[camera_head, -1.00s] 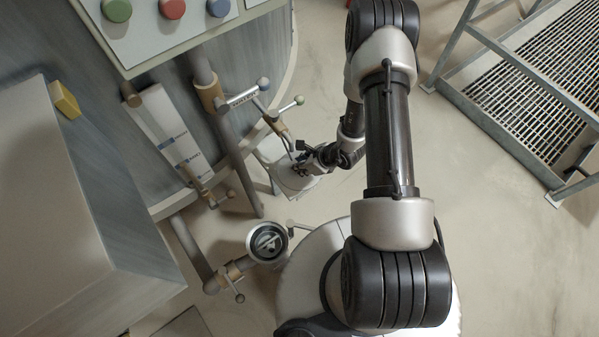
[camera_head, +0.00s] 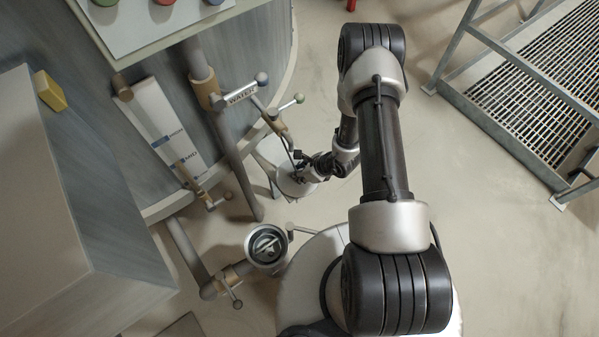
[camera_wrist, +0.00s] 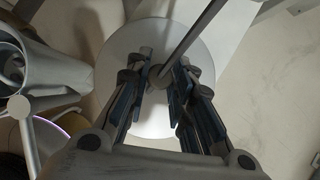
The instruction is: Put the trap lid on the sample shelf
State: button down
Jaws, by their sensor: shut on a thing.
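The trap lid (camera_wrist: 120,55) looks like a pale round disc in the wrist view. My gripper (camera_wrist: 163,78) is shut on its small central knob, with one finger on each side. In the head view the lid (camera_head: 295,187) shows under my gripper (camera_head: 308,171). A pale shelf (camera_head: 268,152) on legs, which looks like the sample shelf, is partly hidden behind the lid. I cannot tell whether the lid touches it. The open round trap (camera_head: 267,244) is below and left of the gripper, with dark fittings inside.
A grey rod (camera_wrist: 195,38) crosses the lid in the wrist view. A metal grating platform (camera_head: 540,100) stands at right, with clear floor between.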

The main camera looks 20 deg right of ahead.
jog(key=c, duration=1.4)
grip_release()
jog(key=p+v, duration=0.4)
jog(key=v, duration=0.8)
jog(key=w+a+r+n+y, duration=0.1)
jog(key=w+a+r+n, duration=0.2)
jog(key=r, duration=0.4)
jog(key=w+a+r+n+y, duration=0.1)
jog(key=w+a+r+n, duration=0.15)
jog(key=r, duration=0.45)
jog(key=s+a+r+n+g+y, duration=0.1)
jog(key=s+a+r+n, duration=0.2)
jog(key=r, duration=0.4)
jog(key=a+r+n, duration=0.3)
jog(key=r+n, duration=0.3)
jog(key=r, duration=0.1)
jog(key=s+a+r+n+g+h, duration=0.2)
jog(key=s+r+n, duration=0.6)
jog(key=s+r, duration=0.25)
jog(key=s+d+r+n+t+h, duration=0.2)
jog(key=s+d+r+n+h, duration=0.2)
jog(key=s+d, duration=0.3)
jog(key=shift+s+d+r+n+t+h, duration=0.2)
jog(key=shift+s+r+n+t+h, duration=0.15)
jog(key=shift+n+h, duration=0.35)
